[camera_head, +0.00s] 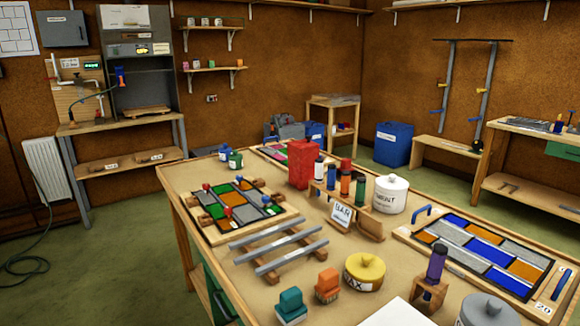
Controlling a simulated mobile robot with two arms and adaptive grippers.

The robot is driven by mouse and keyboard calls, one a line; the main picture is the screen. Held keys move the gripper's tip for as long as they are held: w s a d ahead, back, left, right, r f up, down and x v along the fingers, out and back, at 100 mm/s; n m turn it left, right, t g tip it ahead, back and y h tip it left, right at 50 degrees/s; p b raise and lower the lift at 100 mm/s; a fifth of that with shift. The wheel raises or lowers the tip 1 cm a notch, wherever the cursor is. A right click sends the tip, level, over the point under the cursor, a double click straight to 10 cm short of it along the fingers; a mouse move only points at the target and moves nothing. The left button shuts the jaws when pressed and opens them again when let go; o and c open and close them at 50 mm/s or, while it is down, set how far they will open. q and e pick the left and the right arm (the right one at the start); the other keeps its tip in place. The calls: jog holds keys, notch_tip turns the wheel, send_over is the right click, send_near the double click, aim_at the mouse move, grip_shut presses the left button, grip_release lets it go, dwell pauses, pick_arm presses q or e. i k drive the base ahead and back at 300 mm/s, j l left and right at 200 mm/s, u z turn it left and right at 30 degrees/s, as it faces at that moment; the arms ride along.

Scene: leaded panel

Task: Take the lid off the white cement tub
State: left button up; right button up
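The white cement tub (386,200) stands upright on the workbench, right of the middle, with part of its dark lettering showing. Its white lid (393,183) sits on top and has a small knob. A wooden rack of bottles stands close to its left and front and hides part of its lower side. Neither of my grippers shows in the head view.
The wooden workbench (194,172) holds a leaded panel (480,252) right of the tub and a smaller panel at left. A yellow tub (364,272), a purple bottle (436,264) and a grey-lidded tub (487,309) stand nearer. Bare bench lies behind the cement tub.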

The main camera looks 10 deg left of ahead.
aim_at(393, 183)
jog(key=i+j+z, duration=0.1)
jog(key=j, duration=0.45)
jog(key=i+j+z, duration=0.1)
jog(key=j, duration=0.45)
jog(key=i+j+z, duration=0.1)
jog(key=i+j, duration=0.15)
jog(key=j, duration=0.35)
jog(key=i+j+z, duration=0.1)
jog(key=j, duration=0.5)
jog(key=j+z, duration=0.1)
jog(key=j, duration=0.45)
jog(key=i+j+z, duration=0.1)
jog(key=i+j, duration=0.3)
jog(key=j, duration=0.25)
jog(key=i+j+z, duration=0.15)
jog(key=i+j, duration=0.2)
jog(key=j, duration=0.3)
jog(key=i+j+z, duration=0.15)
jog(key=j, duration=0.2)
jog(key=i+j, duration=0.2)
jog(key=j, duration=0.2)
jog(key=z, duration=0.05)
